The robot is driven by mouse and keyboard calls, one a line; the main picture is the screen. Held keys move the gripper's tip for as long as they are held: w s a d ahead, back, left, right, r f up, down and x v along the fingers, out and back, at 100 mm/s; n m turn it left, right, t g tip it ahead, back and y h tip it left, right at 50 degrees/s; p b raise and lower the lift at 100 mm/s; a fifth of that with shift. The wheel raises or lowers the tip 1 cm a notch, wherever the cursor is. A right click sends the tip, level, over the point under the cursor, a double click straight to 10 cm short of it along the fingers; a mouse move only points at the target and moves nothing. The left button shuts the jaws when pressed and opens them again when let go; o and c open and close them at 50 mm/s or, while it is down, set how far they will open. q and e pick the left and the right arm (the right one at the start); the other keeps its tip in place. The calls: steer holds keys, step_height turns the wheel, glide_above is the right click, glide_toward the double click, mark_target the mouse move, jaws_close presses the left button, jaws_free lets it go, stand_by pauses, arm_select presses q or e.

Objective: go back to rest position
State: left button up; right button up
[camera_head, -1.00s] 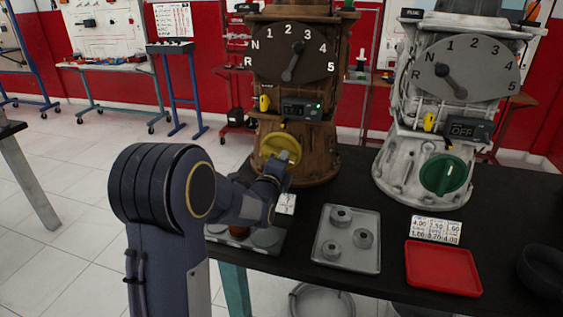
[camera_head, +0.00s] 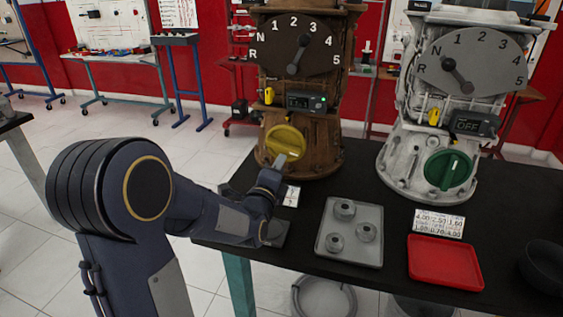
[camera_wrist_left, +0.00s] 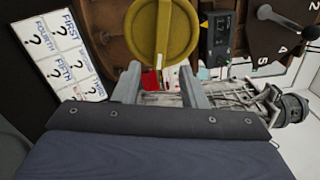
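My left gripper (camera_head: 280,164) is in front of the yellow knob (camera_head: 286,141) on the brown engine trainer (camera_head: 325,160). In the left wrist view, the gripper's two fingers (camera_wrist_left: 158,74) are spread apart with nothing held between them. The yellow knob (camera_wrist_left: 162,28) lies beyond the fingertips; whether they touch it I cannot tell. My left arm reaches in from the lower left and hides part of the table's left end. My right gripper does not show.
The white trainer (camera_head: 400,150) with a green knob (camera_head: 447,170) stands to the right. On the black table (camera_head: 390,220) are a grey tray (camera_head: 347,256) with round weights, a red tray (camera_head: 444,264), a number card (camera_head: 438,223) and a dark bowl (camera_head: 543,268). Open floor lies left.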

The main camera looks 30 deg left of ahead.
arm_select(q)
steer(key=shift+s, duration=0.2)
stand_by(0.4)
steer(key=s+d+f+n+g+h, duration=0.2)
steer(key=s+d+n+g+h, duration=0.15)
steer(key=s+n, duration=0.45)
steer(key=s+d+f+n+g+h, duration=0.2)
steer(key=s+d+n+g, duration=0.25)
steer(key=s, duration=0.65)
steer(key=s+d+f+n+g+h, duration=0.25)
steer(key=s+d+n, duration=0.35)
steer(key=s, duration=0.4)
step_height(320, 180, up, 15)
steer(key=n+g+p, duration=0.1)
steer(key=p, duration=1.3)
steer(key=shift+s+a+f, duration=0.2)
steer(key=shift+a, duration=0.1)
steer(key=shift+o, duration=0.4)
